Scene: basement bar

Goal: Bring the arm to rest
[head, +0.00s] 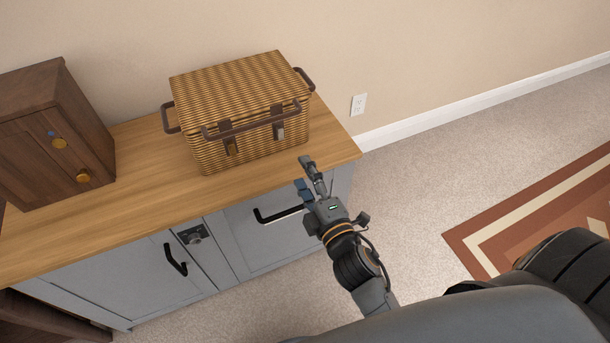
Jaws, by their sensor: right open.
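My right gripper (306,176) is open and empty. It is in front of the sideboard's right front edge, near the right cabinet door, and appears just short of the wicker basket. Its arm comes up from the bottom of the view, bent toward the sideboard. The wicker basket (243,118) stands closed on the wooden top, with dark handles at its sides and front. My left gripper is out of view.
The sideboard (140,222) has a wooden top, grey doors and black handles (176,260). A small dark wooden cabinet (52,140) with round knobs stands at its left. Carpeted floor (420,170) lies open at the right, with a patterned rug (545,215) beyond.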

